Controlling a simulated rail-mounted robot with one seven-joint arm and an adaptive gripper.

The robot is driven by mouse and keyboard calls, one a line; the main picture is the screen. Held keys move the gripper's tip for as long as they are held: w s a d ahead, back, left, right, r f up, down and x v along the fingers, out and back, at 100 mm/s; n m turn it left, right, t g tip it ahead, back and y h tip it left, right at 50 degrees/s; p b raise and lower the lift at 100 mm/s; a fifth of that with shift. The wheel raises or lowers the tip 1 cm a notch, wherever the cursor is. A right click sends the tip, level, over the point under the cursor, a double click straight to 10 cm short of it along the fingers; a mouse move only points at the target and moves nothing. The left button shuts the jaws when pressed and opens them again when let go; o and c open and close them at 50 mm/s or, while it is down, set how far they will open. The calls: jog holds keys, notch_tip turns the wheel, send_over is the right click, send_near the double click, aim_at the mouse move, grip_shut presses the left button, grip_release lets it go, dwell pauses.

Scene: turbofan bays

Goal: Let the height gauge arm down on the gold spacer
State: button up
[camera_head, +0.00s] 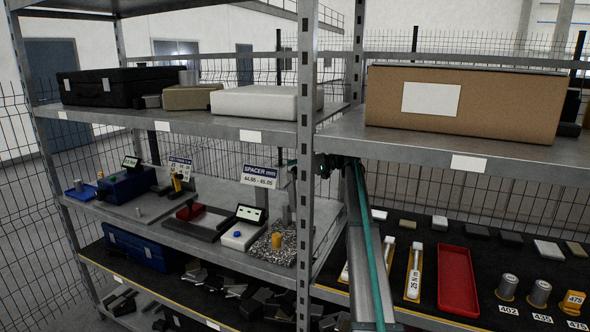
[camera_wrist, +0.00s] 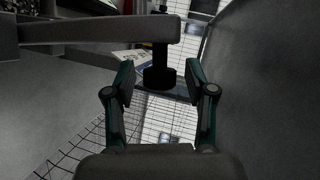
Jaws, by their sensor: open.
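The gold spacer (camera_head: 277,240) stands upright on a speckled plate (camera_head: 270,255) on the middle shelf, beside the rack's upright, in the head view. A grey height gauge part shows behind it, partly lost against the upright. In the wrist view a grey bar (camera_wrist: 90,32), which looks like the height gauge arm, runs in from the left. A black round piece (camera_wrist: 159,75) is at its right end. My gripper (camera_wrist: 160,72) is open with its teal fingers either side of the black piece, gaps showing. The spacer cannot be made out in the wrist view.
The rack upright (camera_head: 306,130) stands close to my arm. A white unit with a display (camera_head: 251,214) sits left of the plate, under a spacer sign (camera_head: 260,176). The right bay holds a red tray (camera_head: 457,280) and several parts. A cardboard box (camera_head: 465,103) is above.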

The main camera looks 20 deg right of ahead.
jog(key=shift+a, duration=0.1)
grip_shut()
dwell(0.3)
